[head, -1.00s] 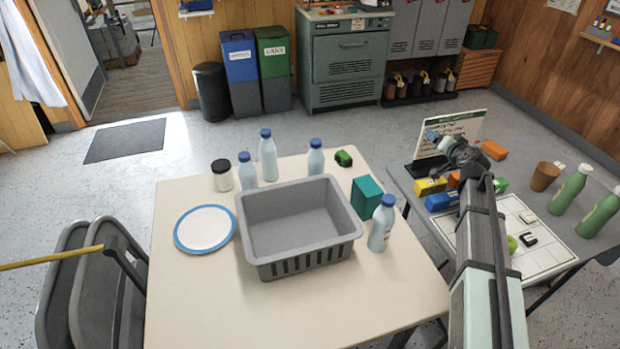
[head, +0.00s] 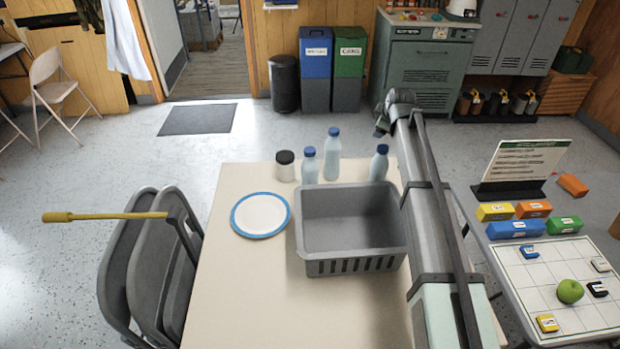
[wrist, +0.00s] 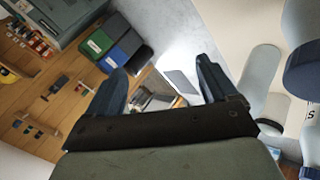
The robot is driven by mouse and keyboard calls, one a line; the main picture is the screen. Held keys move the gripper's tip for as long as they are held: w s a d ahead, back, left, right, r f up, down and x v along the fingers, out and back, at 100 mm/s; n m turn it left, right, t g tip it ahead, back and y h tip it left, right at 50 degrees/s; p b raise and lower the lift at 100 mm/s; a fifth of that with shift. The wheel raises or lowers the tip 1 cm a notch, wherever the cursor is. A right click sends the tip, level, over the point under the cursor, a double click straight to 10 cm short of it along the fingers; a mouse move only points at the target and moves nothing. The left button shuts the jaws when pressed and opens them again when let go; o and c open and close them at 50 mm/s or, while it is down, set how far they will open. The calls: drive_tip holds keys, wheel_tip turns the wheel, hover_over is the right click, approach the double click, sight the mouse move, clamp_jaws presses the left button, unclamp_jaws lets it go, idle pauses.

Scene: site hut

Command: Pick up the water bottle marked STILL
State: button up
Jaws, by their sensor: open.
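Three pale bottles with blue caps stand behind the basket in the head view: a left one (head: 310,168), a taller middle one (head: 332,158) and a right one (head: 379,168). Their labels cannot be read there. My gripper (head: 381,128) is at the arm's far end, beyond the right bottle in the picture. In the wrist view my gripper (wrist: 163,86) is open, with nothing between its fingers. Pale bottles stand at the right of that view, one (wrist: 262,75) near the right finger. A dark blue cap (wrist: 305,68) and a partial label with an "S" (wrist: 310,114) show at the edge.
The grey basket (head: 322,267) stands on the cream table (head: 240,300), beside a blue-rimmed plate (head: 261,215) and a dark-lidded jar (head: 285,170). My arm covers the table's right part.

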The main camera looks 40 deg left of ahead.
drive_tip(key=s+a+r+n+g+h, duration=0.1)
drive_tip(key=s+a+r+n+g, duration=0.1)
drive_tip(key=s+a, duration=0.35)
drive_tip(key=n+g+h, duration=0.1)
drive_tip(key=n+g, duration=0.1)
drive_tip(key=g, duration=0.5)
approach(307, 157)
drive_tip(key=x, duration=0.3)
drive_tip(key=w+x, duration=0.1)
drive_tip(key=x, duration=0.7)
drive_tip(key=shift+w+a+f, duration=0.15)
drive_tip(key=shift+w+a, duration=0.05)
drive_tip(key=shift+a, duration=0.1)
drive_tip(key=shift+c, duration=0.4)
clamp_jaws()
